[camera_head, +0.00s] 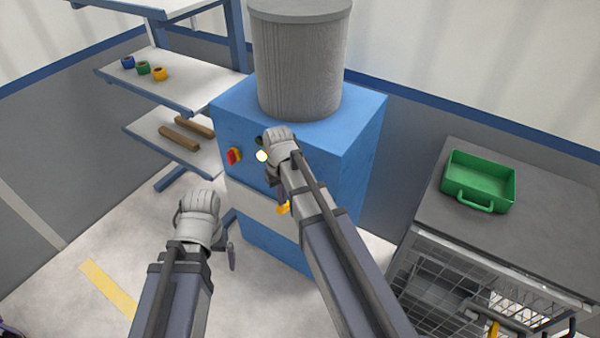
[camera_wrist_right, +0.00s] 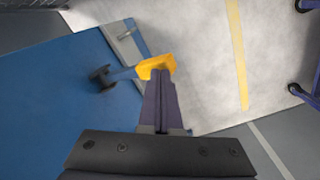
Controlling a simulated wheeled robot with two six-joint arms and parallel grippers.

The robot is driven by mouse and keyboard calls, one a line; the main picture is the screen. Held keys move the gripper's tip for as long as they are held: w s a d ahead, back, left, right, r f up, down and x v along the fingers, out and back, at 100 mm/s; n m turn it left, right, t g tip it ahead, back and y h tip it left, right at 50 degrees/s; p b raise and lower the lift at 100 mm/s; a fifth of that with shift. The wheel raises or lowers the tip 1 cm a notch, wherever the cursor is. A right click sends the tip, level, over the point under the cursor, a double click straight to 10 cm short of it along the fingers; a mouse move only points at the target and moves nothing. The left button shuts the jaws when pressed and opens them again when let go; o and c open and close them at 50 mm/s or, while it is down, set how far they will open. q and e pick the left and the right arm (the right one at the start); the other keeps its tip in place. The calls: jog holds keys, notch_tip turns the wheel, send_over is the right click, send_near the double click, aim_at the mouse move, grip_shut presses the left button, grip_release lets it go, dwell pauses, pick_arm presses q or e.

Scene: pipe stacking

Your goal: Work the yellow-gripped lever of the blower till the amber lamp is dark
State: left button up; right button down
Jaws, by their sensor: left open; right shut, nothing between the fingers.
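The blower is a blue cabinet (camera_head: 365,135) with a grey ribbed cylinder on top. The amber lamp (camera_head: 262,156) on its front shows bright pale yellow, so it looks lit. The lever's yellow grip (camera_head: 283,208) shows low on the front, partly hidden by my right arm. In the right wrist view the yellow grip (camera_wrist_right: 150,66) ends a blue bar from a dark pivot. My right gripper (camera_wrist_right: 160,74) is shut and empty, its tips overlapping the grip; I cannot tell whether they touch. My left gripper (camera_head: 229,250) is open and empty, left of the blower.
A shelf (camera_head: 170,85) with tape rolls and wooden bars stands at the left. A green tray (camera_head: 480,175) rests on a grey-topped wire cage at the right. Floor at the left front is clear.

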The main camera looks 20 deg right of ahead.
notch_tip(320, 180, down, 9)
jog(key=b, duration=0.9)
notch_tip(320, 180, up, 10)
jog(key=p, duration=1)
jog(key=shift+p, duration=0.3)
notch_tip(320, 180, up, 5)
jog(key=p, duration=0.5)
